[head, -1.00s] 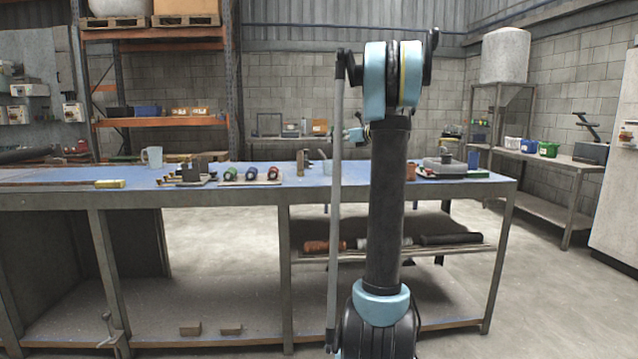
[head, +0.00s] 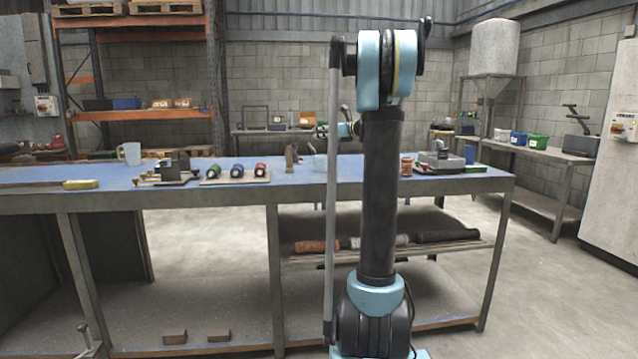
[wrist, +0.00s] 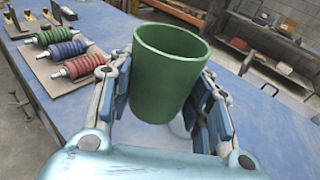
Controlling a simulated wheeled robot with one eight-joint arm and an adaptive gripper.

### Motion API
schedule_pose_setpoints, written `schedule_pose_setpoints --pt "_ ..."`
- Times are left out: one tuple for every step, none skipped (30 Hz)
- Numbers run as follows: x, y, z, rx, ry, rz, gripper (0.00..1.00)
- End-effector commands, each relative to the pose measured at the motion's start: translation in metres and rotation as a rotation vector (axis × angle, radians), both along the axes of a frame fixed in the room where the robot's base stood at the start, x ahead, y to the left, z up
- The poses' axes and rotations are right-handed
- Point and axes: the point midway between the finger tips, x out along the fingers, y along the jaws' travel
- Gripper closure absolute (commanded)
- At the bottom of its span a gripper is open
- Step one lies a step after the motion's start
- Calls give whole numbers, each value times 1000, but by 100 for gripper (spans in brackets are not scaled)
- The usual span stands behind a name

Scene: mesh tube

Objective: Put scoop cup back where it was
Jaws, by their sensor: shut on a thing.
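A green cup, open at the top, is held between the fingers of my gripper (wrist: 165,82) in the wrist view. I take this green cup (wrist: 165,70) for the scoop cup. It is slightly tilted in the picture, above the blue bench top (wrist: 265,125). The fingers press on its two sides. In the head view my arm hides the cup and most of the gripper. A pale round thing (wrist: 180,127) shows partly below the cup in the wrist view; I cannot tell what it is.
Red, blue and green mesh rolls (wrist: 84,65) lie on a board on the bench. A lower shelf (head: 440,252) holds more rolls. Floor is free at the right.

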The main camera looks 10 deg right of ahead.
Motion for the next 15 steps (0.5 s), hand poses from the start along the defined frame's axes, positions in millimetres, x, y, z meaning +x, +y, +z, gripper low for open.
schedule_pose_setpoints --pt "0 6 -10 -2 2 -26 83" --pt "0 9 -17 -3 4 -48 83" --pt "0 13 -25 -2 5 -77 83" --pt "0 15 -31 -3 6 -100 83" --pt "-1 17 -37 -3 6 -123 83" --pt "-2 19 -44 -3 4 -152 83" --pt "-3 20 -48 -3 4 -172 83" --pt "-3 22 -53 -2 2 -189 83" --pt "-5 22 -57 -1 0 -211 83" --pt "-5 23 -60 -1 -1 -226 83" --pt "-6 23 -63 0 -2 -238 83" --pt "-7 24 -66 0 -4 -249 83" --pt "-7 24 -69 0 -5 -256 83" --pt "-8 24 -72 0 -6 -261 83" --pt "-7 24 -77 1 -6 -265 83"
